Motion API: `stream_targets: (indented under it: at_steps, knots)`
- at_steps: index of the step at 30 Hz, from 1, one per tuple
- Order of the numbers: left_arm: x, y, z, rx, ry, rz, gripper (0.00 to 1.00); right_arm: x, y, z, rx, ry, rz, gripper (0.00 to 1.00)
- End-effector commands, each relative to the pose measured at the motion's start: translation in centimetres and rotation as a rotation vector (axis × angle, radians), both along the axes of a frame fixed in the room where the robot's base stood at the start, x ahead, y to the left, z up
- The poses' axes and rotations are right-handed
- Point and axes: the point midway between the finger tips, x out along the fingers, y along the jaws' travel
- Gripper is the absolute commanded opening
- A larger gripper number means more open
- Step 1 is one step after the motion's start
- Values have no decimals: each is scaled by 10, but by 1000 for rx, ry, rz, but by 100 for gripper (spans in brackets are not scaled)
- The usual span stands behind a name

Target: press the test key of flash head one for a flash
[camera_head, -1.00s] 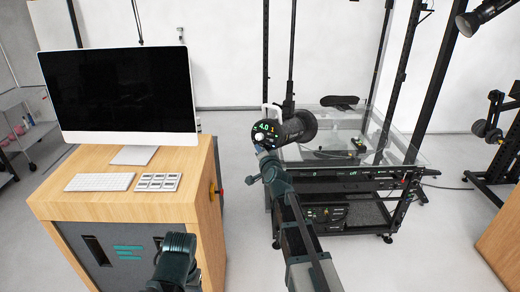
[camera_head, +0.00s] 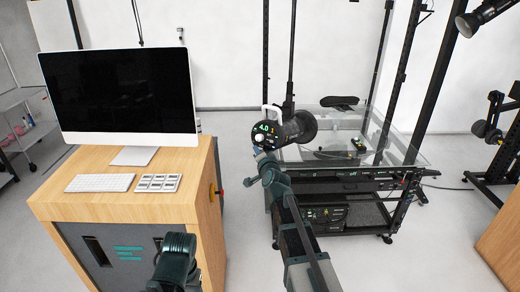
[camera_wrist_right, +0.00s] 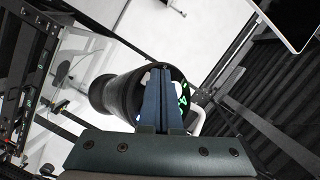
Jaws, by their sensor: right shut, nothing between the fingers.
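A black cylindrical flash head (camera_head: 299,127) is mounted on a stand in the middle of the head view. Its round rear panel (camera_head: 265,131) faces me and shows a lit green "4.0". A white handle curves over it. My right gripper (camera_head: 258,150) is shut and empty, its tips at the lower edge of the panel. In the right wrist view the closed blue fingers (camera_wrist_right: 162,88) overlap the flash head (camera_wrist_right: 122,95), with green digits (camera_wrist_right: 184,97) just right of them. The test key is hidden or too small to make out, and contact cannot be told. My left gripper is not visible.
A wooden cabinet (camera_head: 130,207) at left bears a monitor (camera_head: 120,95), a keyboard (camera_head: 100,183) and a small keypad (camera_head: 158,183). A glass-topped turntable rig (camera_head: 350,185) stands behind my right arm. Another lamp (camera_head: 480,17) hangs at the upper right.

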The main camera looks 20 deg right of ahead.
Motion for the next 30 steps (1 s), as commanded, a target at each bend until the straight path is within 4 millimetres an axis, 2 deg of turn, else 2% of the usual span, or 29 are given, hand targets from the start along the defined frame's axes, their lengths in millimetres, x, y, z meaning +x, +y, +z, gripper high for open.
stream_targets:
  at_steps: [10,24,30]
  knots:
    - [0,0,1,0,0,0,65,-2,2,1,0,0,0,0]
    - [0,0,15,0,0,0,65,-29,32,15,-1,0,0,0]
    - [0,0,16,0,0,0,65,-32,36,17,1,-1,0,0]
